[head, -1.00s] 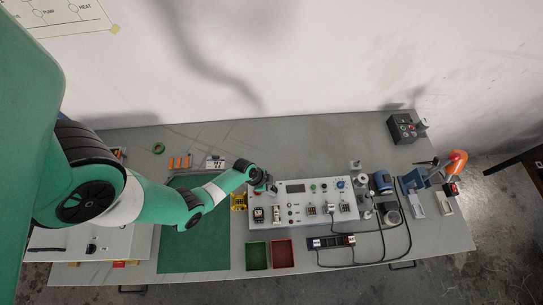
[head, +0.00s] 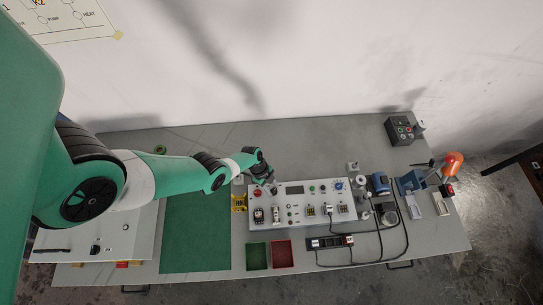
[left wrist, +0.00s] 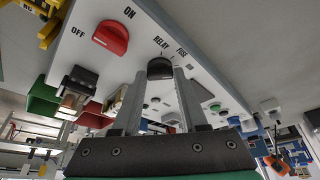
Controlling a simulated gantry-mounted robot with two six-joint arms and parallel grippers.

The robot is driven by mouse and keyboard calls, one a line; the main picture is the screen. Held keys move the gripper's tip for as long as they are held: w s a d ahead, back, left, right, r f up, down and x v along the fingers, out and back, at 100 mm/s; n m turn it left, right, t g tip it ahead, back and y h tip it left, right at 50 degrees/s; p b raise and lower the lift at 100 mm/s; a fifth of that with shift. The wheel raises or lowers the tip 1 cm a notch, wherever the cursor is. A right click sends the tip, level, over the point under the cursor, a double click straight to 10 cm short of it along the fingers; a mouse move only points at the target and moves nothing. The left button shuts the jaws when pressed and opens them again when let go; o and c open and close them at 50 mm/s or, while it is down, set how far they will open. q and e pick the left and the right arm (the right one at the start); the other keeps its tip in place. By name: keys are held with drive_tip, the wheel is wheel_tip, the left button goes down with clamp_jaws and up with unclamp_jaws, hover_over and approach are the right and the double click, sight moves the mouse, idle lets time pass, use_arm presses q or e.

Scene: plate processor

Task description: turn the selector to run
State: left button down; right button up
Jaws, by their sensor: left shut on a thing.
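The control panel (head: 325,210) is a pale box on the bench. My left gripper (head: 268,181) is at its upper left corner in the head view. In the left wrist view, my left gripper (left wrist: 160,80) has its two fingers on either side of a black knob (left wrist: 160,67) and is shut on it. The words RELAY and FUSE are printed near this knob; I see no RUN label. A red knob (left wrist: 111,38) with OFF and ON marks is beside it, apart from the fingers; it also shows in the head view (head: 257,192). My right gripper is not in view.
Green (head: 257,256) and red (head: 281,253) trays lie in front of the panel. A power strip (head: 330,242) with black cables is to their right. A green mat (head: 195,240) is left of the panel. The bench behind the panel is mostly clear.

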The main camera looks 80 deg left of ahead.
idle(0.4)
use_arm(q)
drive_tip(key=shift+c, duration=2.2)
unclamp_jaws()
